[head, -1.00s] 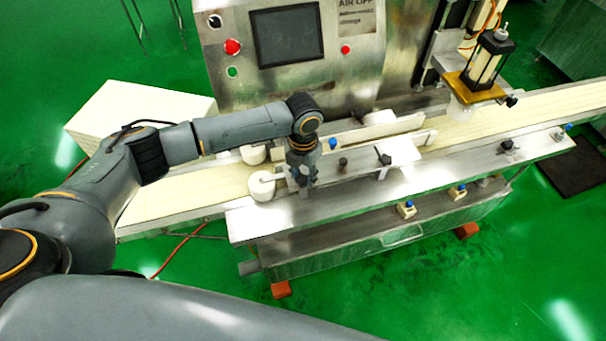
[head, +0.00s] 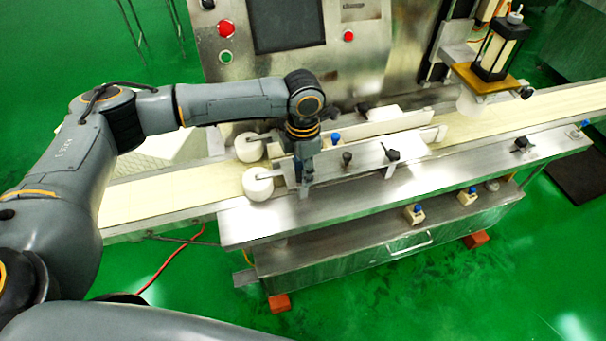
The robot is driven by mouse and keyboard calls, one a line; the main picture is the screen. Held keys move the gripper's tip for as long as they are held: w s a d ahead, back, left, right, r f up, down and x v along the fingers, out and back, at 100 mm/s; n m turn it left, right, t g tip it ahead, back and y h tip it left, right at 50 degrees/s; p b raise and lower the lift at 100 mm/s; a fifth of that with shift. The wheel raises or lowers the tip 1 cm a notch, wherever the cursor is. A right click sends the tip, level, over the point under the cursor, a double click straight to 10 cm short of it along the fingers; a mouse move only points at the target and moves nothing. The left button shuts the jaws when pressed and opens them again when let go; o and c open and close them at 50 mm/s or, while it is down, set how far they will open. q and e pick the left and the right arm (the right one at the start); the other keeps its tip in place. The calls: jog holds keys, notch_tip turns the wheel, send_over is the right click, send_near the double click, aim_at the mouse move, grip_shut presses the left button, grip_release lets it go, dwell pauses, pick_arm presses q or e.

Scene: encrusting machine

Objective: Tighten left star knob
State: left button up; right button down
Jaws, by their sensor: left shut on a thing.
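My left gripper (head: 304,176) points down at the left end of the conveyor's near guide rail, just right of the near white roller (head: 258,184). It is shut on a small part there, which seems to be the left star knob. The gripper hides the knob, so its shape and turn do not show. A dark knob (head: 347,158) stands to its right, and a black star-like knob (head: 391,155) sits farther right on the rail bracket. My right gripper is not in view.
A blue-topped knob (head: 335,139) is close to the gripper's right. The far white roller (head: 249,147) lies behind it. The conveyor belt (head: 155,196) runs left to right. A control panel with a dark screen (head: 285,22) stands behind. The steel front ledge (head: 330,206) is clear.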

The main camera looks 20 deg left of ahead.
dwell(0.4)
pick_arm(q)
jog(key=o, duration=1.1)
jog(key=shift+o, duration=0.2)
notch_tip(320, 180, up, 12)
